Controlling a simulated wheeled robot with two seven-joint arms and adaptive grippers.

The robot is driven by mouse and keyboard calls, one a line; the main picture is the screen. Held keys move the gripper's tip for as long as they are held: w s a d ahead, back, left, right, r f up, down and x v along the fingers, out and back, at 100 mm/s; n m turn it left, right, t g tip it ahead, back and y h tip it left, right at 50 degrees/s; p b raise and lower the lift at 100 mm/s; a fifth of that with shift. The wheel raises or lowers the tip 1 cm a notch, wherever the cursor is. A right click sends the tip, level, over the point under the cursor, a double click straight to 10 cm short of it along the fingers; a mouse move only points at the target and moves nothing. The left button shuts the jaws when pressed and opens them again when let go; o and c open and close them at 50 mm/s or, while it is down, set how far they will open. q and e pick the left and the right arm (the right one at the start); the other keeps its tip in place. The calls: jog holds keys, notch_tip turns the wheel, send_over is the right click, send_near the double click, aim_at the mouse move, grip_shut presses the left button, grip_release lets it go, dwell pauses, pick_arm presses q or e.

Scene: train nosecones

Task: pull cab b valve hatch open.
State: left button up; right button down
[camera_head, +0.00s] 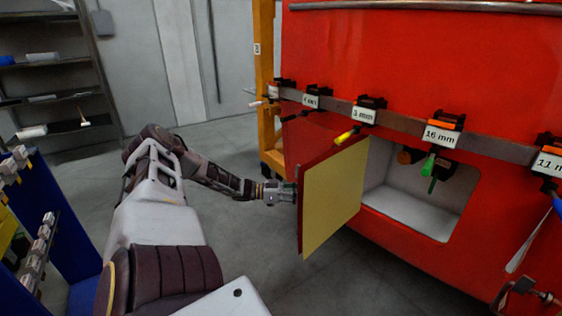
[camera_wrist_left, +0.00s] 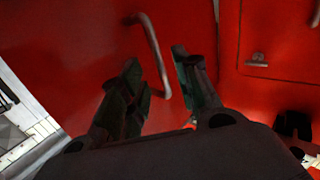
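The cab b valve hatch (camera_head: 333,192) stands swung out from the red nosecone, its yellow inner face toward my head camera. Behind it is an open pale recess (camera_head: 408,208) with a dark brownish fitting (camera_head: 408,156) inside. My left gripper (camera_head: 292,190) is at the hatch's outer red side, by its left edge. In the left wrist view a bent metal handle (camera_wrist_left: 152,45) shows on a red surface, in front of and between the spread fingers (camera_wrist_left: 156,62). The fingers look apart, not closed on the handle. I cannot tell if they touch it.
A rail (camera_head: 408,119) with labelled tool holders, such as the 16 mm one (camera_head: 442,132), runs across the nosecone above the recess. A yellow post (camera_head: 264,75) stands behind. Shelves (camera_head: 50,70) are at far left, a blue rack (camera_head: 70,235) nearer. Grey floor between is clear.

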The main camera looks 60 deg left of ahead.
pick_arm(q)
jog(key=v, duration=0.7)
jog(key=shift+s, duration=0.2)
dwell(0.5)
jog(key=shift+a+f, duration=0.1)
jog(key=shift+f, duration=0.05)
dwell(0.4)
